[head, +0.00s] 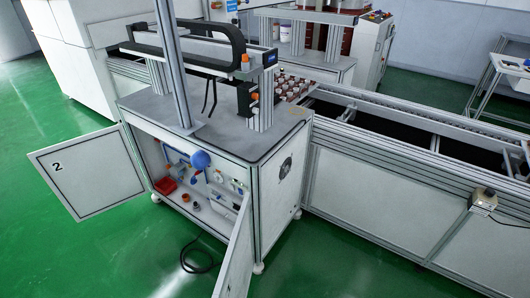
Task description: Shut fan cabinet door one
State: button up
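The fan cabinet (275,195) is a white box with metal edges and a round fan on its right side. Its front stands open. The left-hand door (100,178) is marked 2 and swings wide out to the left. My gripper is not in view.
A conveyor (375,205) runs right. The floor at front left is clear.

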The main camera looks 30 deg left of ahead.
aim_at(234, 280)
jog(key=i+l+u, duration=0.2)
jog(key=l+u, duration=0.25)
jog(key=i+l+u, duration=0.1)
jog(key=l+u, duration=0.25)
jog(key=u, duration=0.15)
jog(key=l+u, duration=0.9)
